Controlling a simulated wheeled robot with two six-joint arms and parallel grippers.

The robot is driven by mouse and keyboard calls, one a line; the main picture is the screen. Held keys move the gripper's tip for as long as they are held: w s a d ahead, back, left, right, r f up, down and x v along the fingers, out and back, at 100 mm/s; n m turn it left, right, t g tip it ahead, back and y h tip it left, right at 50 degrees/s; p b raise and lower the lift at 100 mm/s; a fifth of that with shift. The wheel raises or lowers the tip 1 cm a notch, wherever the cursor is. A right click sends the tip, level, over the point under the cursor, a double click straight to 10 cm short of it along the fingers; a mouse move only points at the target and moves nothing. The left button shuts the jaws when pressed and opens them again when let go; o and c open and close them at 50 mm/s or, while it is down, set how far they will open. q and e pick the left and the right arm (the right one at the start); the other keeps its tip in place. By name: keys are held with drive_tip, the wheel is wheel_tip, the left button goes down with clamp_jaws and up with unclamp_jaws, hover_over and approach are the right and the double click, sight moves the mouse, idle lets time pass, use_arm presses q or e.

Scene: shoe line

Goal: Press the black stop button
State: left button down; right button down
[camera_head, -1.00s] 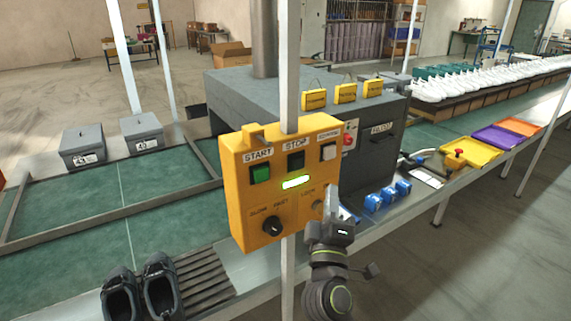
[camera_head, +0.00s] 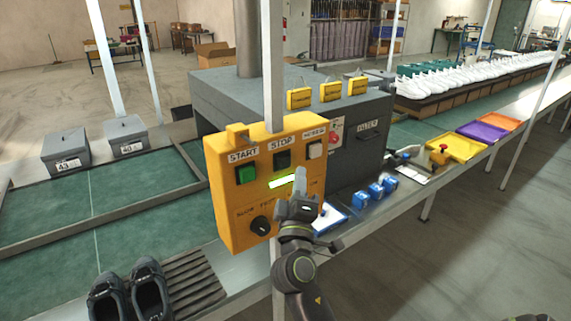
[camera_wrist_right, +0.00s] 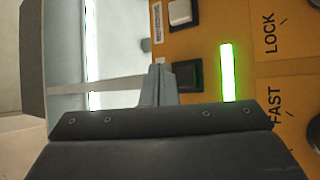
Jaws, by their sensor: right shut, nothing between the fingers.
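The black stop button (camera_head: 282,159) sits under the STOP label on the yellow control box (camera_head: 226,205), between the green start button (camera_head: 246,174) and a pale button (camera_head: 315,150). My right gripper (camera_head: 299,174) is shut and empty, in front of the box, with its tips just below and right of the stop button. In the right wrist view the black button (camera_wrist_right: 188,75) shows right beside the closed fingertips (camera_wrist_right: 159,76). I cannot tell whether they touch it. My left gripper is not in view.
A green bar (camera_head: 282,181) glows below the buttons. A black knob (camera_head: 261,225) sits low on the box. A pale post (camera_head: 272,70) rises behind the box. Blue blocks (camera_head: 383,187) and a yellow tray (camera_head: 455,147) lie to the right. Dark shoes (camera_head: 147,292) stand at the lower left.

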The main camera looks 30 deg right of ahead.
sight(289, 159)
drive_tip(key=shift+w+a+b, duration=0.1)
drive_tip(key=shift+w+b, duration=0.2)
drive_tip(key=shift+w, duration=1)
idle(1.1)
drive_tip(key=shift+w, duration=0.4)
drive_tip(key=shift+w+a+b, duration=0.1)
drive_tip(key=shift+w+b, duration=0.45)
idle(0.6)
drive_tip(key=shift+s, duration=1)
drive_tip(key=shift+s+d+p, duration=0.15)
drive_tip(key=shift+s+p, duration=0.15)
drive_tip(key=shift+s, duration=0.95)
drive_tip(key=shift+s+d+p, duration=0.1)
drive_tip(key=shift+s+p, duration=0.15)
drive_tip(key=shift+s, duration=1)
